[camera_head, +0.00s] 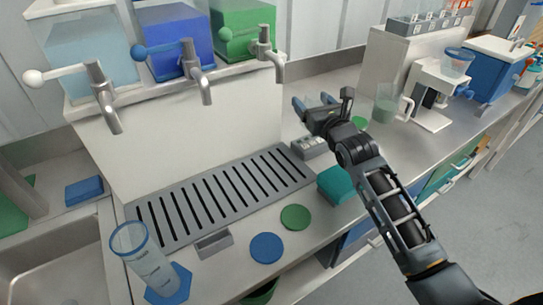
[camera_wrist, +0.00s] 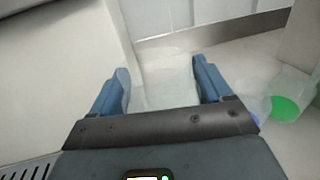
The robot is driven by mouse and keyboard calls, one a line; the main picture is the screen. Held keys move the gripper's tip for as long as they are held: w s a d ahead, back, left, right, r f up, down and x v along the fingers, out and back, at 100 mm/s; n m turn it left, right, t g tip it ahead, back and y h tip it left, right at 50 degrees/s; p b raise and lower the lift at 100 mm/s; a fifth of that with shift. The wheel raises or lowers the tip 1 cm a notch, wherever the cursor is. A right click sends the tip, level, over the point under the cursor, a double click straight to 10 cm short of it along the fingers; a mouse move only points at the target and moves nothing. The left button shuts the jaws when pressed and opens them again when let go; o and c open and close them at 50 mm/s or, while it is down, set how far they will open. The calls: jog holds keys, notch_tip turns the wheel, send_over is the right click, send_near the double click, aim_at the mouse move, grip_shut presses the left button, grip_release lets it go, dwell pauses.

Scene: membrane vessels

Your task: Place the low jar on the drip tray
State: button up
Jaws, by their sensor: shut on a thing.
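The drip tray (camera_head: 222,196) is a grey slotted plate on the counter below the three taps in the head view. Its corner shows at the lower left of the wrist view (camera_wrist: 28,170). My gripper (camera_head: 314,103) is to the right of and beyond the tray, beside the white dispenser stand. In the wrist view my gripper (camera_wrist: 165,88) has its blue fingers either side of a pale see-through vessel, seemingly the low jar (camera_wrist: 168,80), and is shut on it. The jar's outline is faint, and I cannot make it out in the head view.
Taps (camera_head: 200,85) overhang the tray's back. A clear measuring cylinder (camera_head: 145,262) stands at the tray's front left. Blue (camera_head: 266,248) and green (camera_head: 295,217) discs and a teal block (camera_head: 336,184) lie in front. A clear jug (camera_head: 386,105) stands right of my gripper.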

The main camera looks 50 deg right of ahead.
jog(key=shift+w+f, duration=0.1)
jog(key=shift+f, duration=0.05)
jog(key=a+f+b, duration=0.1)
jog(key=a+f, duration=0.1)
jog(key=a, duration=0.1)
jog(key=w+a+f+b, duration=0.1)
jog(key=a+f, duration=0.1)
jog(key=a, duration=0.2)
jog(key=w+a+f+b, duration=0.1)
jog(key=a+f, duration=0.2)
jog(key=a, duration=0.1)
jog(key=shift+w+a, duration=0.15)
jog(key=shift+w, duration=0.05)
jog(key=shift+f+b, duration=1.3)
jog(key=shift+f, duration=0.5)
jog(key=shift+f, duration=0.15)
jog(key=o, duration=1)
